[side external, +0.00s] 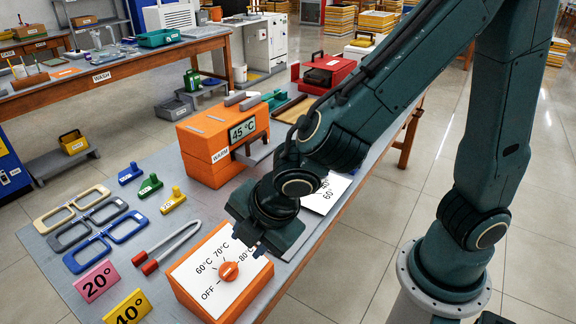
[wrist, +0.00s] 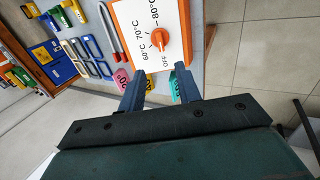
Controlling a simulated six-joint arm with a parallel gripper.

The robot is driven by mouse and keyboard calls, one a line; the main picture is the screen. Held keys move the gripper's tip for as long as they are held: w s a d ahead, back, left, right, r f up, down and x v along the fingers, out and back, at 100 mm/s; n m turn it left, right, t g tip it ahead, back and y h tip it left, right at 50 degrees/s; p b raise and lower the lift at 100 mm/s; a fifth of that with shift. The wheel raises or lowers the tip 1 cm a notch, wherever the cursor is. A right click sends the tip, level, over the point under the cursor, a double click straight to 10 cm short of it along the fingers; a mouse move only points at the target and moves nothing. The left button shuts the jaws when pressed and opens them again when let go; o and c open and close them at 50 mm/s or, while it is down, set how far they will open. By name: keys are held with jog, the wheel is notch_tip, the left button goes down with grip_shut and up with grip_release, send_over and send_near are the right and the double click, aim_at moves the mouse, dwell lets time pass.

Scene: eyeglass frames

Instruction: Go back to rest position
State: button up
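My gripper (side external: 262,250) hangs at the end of my arm, over the right part of the orange dial box (side external: 235,280). In the wrist view its two fingers (wrist: 159,70) are spread apart with nothing held between them. The dial box also shows in the wrist view (wrist: 128,22), beyond the fingertips. Its orange knob (side external: 229,271) has marks for OFF, 60, 70 and 80 °C around it. Beige (side external: 72,208), grey (side external: 87,224) and blue (side external: 105,241) eyeglass frames lie side by side on the table at the left, away from my gripper.
Red-tipped tongs (side external: 166,248) lie between the frames and the dial box. Pink (side external: 97,281) and yellow (side external: 127,309) temperature signs stand at the front. The orange WARM unit (side external: 223,143) reads 45 °C behind my gripper. Blue, green and yellow handled pieces (side external: 150,185) sit left of it.

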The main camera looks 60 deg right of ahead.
jog(key=s+d+r+m, duration=0.2)
jog(key=d+r+m, duration=0.7)
jog(key=d, duration=0.2)
jog(key=s+d+r+m, duration=0.5)
jog(key=s+d+m, duration=0.3)
jog(key=s+m, duration=0.1)
jog(key=shift+s, duration=0.75)
jog(key=shift+r, duration=0.1)
